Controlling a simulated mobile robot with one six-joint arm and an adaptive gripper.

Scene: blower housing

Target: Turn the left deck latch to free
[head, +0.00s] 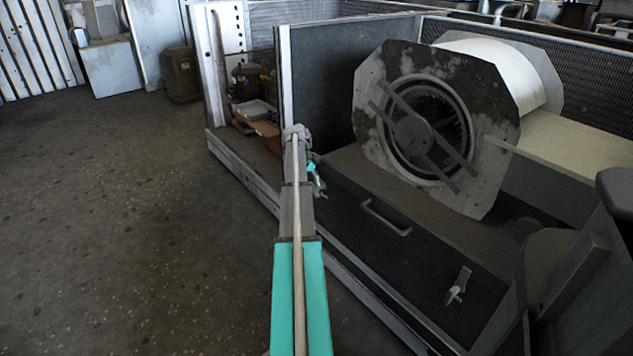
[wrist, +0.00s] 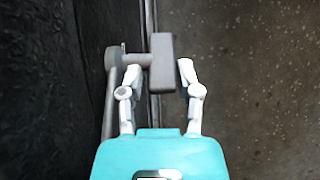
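The left deck latch (wrist: 162,62) is a grey lever with a blocky end, standing out from the dark panel in the wrist view. My gripper (wrist: 160,69) is open, with its two white fingers on either side of the latch's block. The left finger is close to the latch's stem. A gap shows between the block and the right finger. In the head view my gripper (head: 316,180) is a small teal and grey shape at the dark front panel, partly behind my arm. The left latch cannot be made out there. A second, similar latch (head: 458,285) sits at the panel's right.
The dark front panel (head: 400,260) carries a bar handle (head: 385,218) between the two latch places. Behind it stands the blower drum (head: 430,120) with a beige board (head: 570,145) at its right. Open concrete floor (head: 130,230) lies to the left.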

